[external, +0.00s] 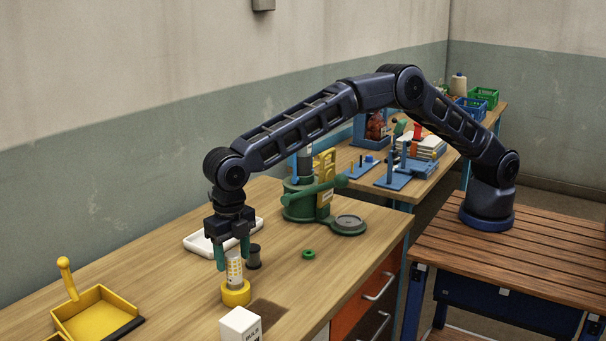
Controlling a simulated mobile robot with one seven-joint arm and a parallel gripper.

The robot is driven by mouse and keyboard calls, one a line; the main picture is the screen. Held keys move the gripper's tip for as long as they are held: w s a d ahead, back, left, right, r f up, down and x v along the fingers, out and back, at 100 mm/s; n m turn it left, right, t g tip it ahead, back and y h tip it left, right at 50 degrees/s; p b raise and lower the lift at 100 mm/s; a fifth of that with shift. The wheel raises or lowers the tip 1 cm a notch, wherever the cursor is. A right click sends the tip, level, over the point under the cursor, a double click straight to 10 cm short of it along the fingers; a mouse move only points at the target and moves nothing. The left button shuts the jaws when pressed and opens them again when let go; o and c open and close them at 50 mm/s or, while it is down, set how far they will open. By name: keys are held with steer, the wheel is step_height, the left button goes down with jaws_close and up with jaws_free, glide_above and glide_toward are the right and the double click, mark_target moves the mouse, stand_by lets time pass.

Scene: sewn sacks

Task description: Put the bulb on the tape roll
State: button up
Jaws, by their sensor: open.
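The bulb (234,268), a whitish cylinder with rows of yellow squares, stands upright on the yellow tape roll (236,295). Its lower end meets the top of the roll; I cannot tell how far it sits into the hole. My gripper (233,260) points straight down with its two teal fingers apart. The fingertips are around or just above the top of the bulb; I cannot tell whether they touch it. The roll lies flat on the wooden bench.
A dark spool (254,257) stands close behind the bulb, and a white tray (222,236) lies behind the gripper. A white box (241,325) is in front. A green ring (309,254) and a green device (310,200) are right. A yellow dustpan (95,313) is left.

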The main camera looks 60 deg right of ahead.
step_height(320, 180, up, 8)
steer(key=shift+r, duration=0.1)
stand_by(0.4)
